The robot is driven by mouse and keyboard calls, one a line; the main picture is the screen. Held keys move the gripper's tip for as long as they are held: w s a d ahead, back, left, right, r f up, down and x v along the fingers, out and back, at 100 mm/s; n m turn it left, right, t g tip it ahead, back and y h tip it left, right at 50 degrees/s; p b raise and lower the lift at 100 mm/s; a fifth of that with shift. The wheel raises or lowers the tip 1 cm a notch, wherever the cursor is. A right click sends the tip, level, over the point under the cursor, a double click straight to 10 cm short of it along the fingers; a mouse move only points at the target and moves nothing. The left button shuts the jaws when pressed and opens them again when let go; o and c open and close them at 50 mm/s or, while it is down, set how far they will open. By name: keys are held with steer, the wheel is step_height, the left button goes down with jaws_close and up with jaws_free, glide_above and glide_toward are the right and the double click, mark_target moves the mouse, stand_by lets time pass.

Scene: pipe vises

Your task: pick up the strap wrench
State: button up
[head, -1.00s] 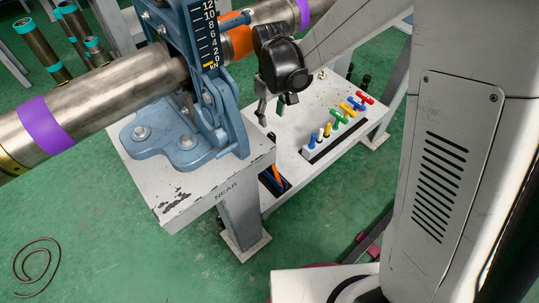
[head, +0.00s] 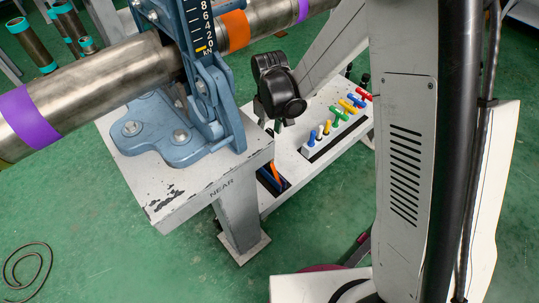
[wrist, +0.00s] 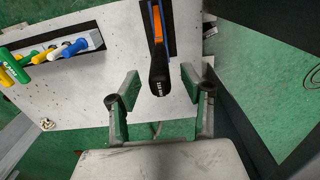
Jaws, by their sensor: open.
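The strap wrench (wrist: 158,70) shows in the wrist view as a black handle with orange and blue parts, lying over a dark slot in the white board. In the head view its orange part (head: 276,172) shows in the dark slot beside the vise bench, partly hidden by the bench. My gripper (wrist: 160,82) is open, with a finger on each side of the handle's near end. No contact is visible, and the height gap cannot be told. In the head view my gripper (head: 277,128) is above the board, its fingertips partly hidden by the bench corner.
A blue pipe vise (head: 185,130) stands on the near bench (head: 190,190), holding a steel pipe (head: 100,85) with coloured bands. A rack of several coloured-handled tools (head: 335,125) lies to the right. A coiled cable (head: 28,270) lies on the green floor.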

steer(key=shift+r, duration=0.1)
jaws_close()
stand_by(0.3)
step_height(320, 180, up, 10)
steer(key=p, duration=0.3)
steer(key=shift+p, duration=0.4)
